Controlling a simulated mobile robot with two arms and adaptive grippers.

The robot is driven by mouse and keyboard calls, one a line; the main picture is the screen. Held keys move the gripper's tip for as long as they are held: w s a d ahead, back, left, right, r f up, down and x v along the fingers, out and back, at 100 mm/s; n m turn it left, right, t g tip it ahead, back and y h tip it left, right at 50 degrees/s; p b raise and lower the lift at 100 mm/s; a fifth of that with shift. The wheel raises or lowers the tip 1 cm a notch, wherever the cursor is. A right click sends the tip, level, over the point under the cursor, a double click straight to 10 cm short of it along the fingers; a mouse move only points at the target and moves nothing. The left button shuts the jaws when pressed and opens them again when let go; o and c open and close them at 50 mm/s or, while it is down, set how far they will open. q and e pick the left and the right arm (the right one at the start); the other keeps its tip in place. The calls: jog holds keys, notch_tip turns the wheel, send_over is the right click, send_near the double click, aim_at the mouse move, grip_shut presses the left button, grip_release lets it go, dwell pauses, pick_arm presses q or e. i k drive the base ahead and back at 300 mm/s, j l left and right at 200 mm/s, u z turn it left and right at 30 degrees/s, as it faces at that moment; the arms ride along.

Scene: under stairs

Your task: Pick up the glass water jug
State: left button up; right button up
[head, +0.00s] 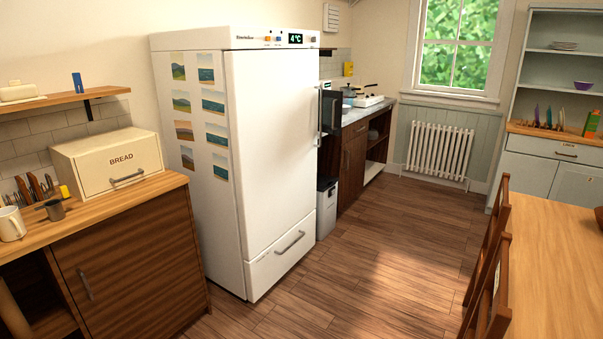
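I see no glass water jug in the head view. Neither of my grippers is in view. A tall white fridge (275,140) stands left of centre, with its door and its bottom drawer shut, so its inside is hidden.
A wooden counter (130,205) at left holds a bread box (112,162) and a white mug (11,224). A wooden table (560,270) and chairs (490,270) stand at right. A dresser (555,165) and radiator (440,152) are at the back. The middle floor (370,250) is clear.

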aim_at(348, 96)
jog(key=i+u, duration=0.1)
jog(key=i, duration=0.5)
jog(key=i+l+u, duration=0.1)
jog(key=i, duration=0.55)
jog(key=i+l+u, duration=0.1)
jog(key=i, duration=0.5)
jog(key=i+l+u, duration=0.1)
jog(key=i+l, duration=0.15)
jog(key=i, duration=0.35)
jog(key=i+l, duration=0.25)
jog(key=i+l+u, duration=0.1)
jog(key=l, duration=0.35)
jog(key=i+l, duration=0.35)
jog(key=i+l+u, duration=0.1)
jog(key=l, duration=0.3)
jog(key=i+l, duration=0.35)
jog(key=i+l+u, duration=0.1)
jog(key=l, duration=0.35)
jog(key=i+l, duration=0.1)
jog(key=l, duration=0.45)
jog(key=i+l, duration=0.15)
jog(key=l, duration=0.4)
jog(key=i+l+u, duration=0.1)
jog(key=l, duration=0.45)
jog(key=i+l, duration=0.1)
jog(key=l, duration=0.45)
jog(key=i+l, duration=0.1)
jog(key=l, duration=0.5)
jog(key=j+u, duration=0.05)
